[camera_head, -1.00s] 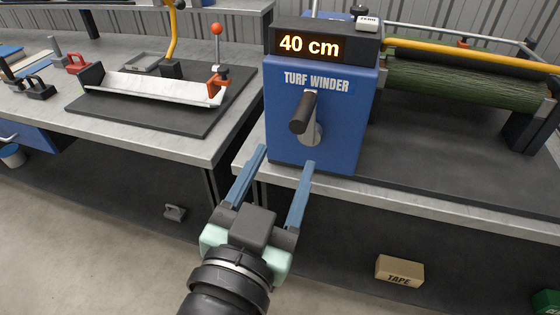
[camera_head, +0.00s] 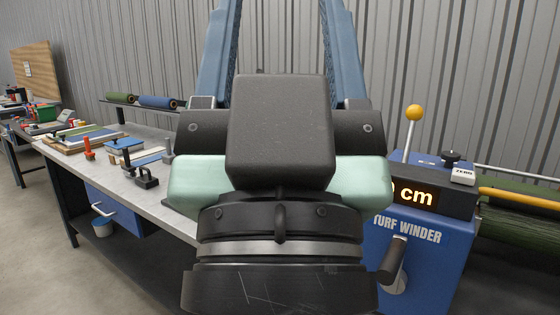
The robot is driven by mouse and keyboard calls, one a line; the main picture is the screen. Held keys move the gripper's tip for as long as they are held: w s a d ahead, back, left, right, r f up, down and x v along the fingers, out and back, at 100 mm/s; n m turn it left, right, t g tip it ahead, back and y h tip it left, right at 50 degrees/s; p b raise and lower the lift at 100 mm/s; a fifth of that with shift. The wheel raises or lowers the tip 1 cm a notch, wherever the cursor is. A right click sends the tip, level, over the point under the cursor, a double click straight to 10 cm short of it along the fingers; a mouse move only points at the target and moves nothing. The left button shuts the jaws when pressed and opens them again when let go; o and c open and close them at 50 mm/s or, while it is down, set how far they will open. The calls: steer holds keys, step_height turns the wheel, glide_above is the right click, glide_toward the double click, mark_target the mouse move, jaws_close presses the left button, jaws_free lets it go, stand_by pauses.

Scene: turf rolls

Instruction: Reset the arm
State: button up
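My gripper (camera_head: 281,40) fills the middle of the head view, raised close to the camera with its blue fingers pointing up. The fingers are spread wide apart, and only the grey wall shows between them. The fingertips are cut off by the top edge of the picture. My wrist and gripper body hide part of the workbench and the left end of the winder display.
The blue turf winder (camera_head: 430,255) stands at right, with a crank handle, a yellow-topped lever (camera_head: 413,113) and a green roll (camera_head: 520,235) behind. At left, the workbench (camera_head: 185,215) holds several tools. A shelf carries turf rolls (camera_head: 157,102). Open floor lies at lower left.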

step_height(320, 180, up, 18)
steer(key=p, duration=1.7)
steer(key=shift+f, duration=0.2)
steer(key=shift+a, duration=0.1)
steer(key=shift+c, duration=0.4)
